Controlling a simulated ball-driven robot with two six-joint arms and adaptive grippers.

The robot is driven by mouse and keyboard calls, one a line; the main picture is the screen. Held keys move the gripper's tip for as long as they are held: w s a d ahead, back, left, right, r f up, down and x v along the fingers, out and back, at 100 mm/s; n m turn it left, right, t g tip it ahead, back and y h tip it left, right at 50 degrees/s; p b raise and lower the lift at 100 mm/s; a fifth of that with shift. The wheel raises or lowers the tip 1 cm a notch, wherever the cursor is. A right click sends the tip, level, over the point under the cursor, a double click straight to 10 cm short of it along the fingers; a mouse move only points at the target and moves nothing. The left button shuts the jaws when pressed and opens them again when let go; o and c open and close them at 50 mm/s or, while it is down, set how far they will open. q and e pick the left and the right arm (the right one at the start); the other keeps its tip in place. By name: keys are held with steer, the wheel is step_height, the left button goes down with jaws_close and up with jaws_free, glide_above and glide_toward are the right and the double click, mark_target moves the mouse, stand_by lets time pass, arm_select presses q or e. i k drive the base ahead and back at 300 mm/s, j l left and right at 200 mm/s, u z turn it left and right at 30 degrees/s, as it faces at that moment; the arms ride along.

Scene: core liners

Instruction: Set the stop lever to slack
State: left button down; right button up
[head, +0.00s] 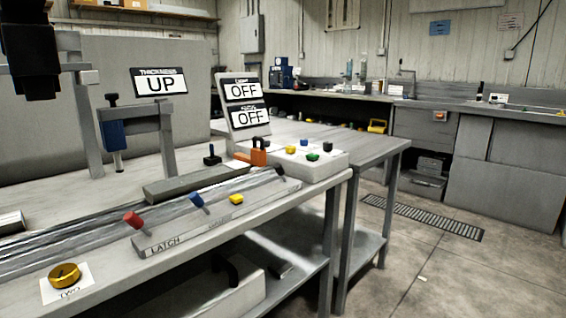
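The front rail (160,243) of the bench carries the word LATCH. On it are a red-knobbed lever (133,219), a blue-knobbed lever (197,199) and a yellow knob (236,198). A short dark lever (279,171) stands at the rail's far end. A black-topped lever (211,156) stands behind the rail, beside an orange block (259,156) with a black handle. I cannot read which of these is the stop lever, nor a slack mark. Neither of my grippers can be made out.
A brass dial (65,276) marked TWO is at the near left. Signs read THICKNESS UP (160,82) and OFF (242,91). A white box (310,163) has several coloured buttons. A dark block (30,50) hangs at top left. Floor on the right is clear.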

mark_target(278, 167)
steer(key=i+l+u, duration=0.1)
steer(key=i+l, duration=0.15)
steer(key=i+l+u, duration=0.1)
steer(key=i+l, duration=0.15)
steer(key=l, duration=0.2)
steer(key=i+l+u, duration=0.1)
steer(key=i+l, duration=0.15)
steer(key=i+l+u, duration=0.1)
steer(key=l, duration=0.4)
steer(key=i, duration=0.1)
